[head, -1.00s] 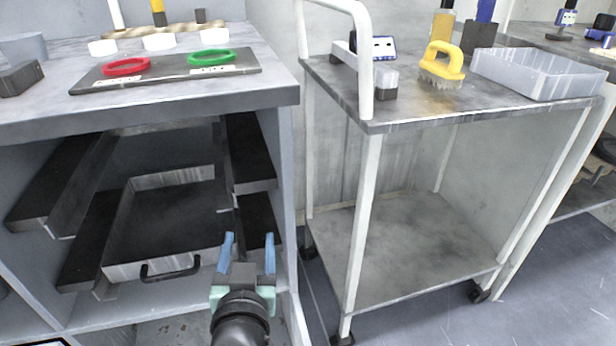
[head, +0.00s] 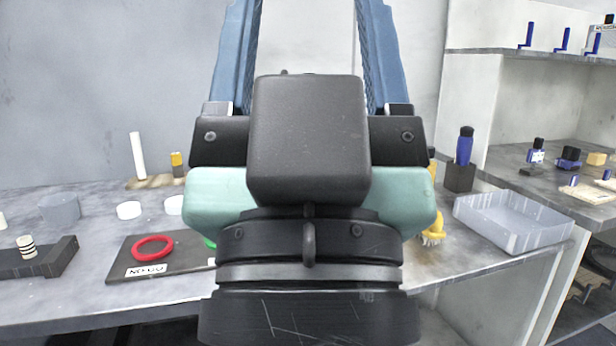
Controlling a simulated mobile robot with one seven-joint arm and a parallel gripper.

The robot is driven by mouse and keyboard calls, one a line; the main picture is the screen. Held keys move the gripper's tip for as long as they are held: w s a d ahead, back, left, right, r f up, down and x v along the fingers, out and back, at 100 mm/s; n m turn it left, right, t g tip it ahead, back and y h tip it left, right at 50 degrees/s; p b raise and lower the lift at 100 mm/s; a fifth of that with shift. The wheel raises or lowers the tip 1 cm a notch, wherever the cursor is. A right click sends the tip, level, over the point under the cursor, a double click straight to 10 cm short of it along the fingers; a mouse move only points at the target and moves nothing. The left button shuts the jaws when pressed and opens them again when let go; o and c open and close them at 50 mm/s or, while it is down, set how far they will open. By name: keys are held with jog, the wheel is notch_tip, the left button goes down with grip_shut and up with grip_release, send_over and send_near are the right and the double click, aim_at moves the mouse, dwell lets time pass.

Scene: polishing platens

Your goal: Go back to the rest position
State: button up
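My gripper (head: 308,40) fills the middle of the head view, raised close in front of the camera and pointing up. Its two blue fingers stand wide apart, with only the pale wall showing between them. The fingertips run past the top edge of the picture. No object is seen held.
The workbench (head: 80,292) at left carries a dark board (head: 122,262) with a red ring (head: 153,248), and a green ring (head: 209,243) partly hidden. Shelving stands far right.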

notch_tip(320, 180, up, 29)
jog(key=p, duration=2.6)
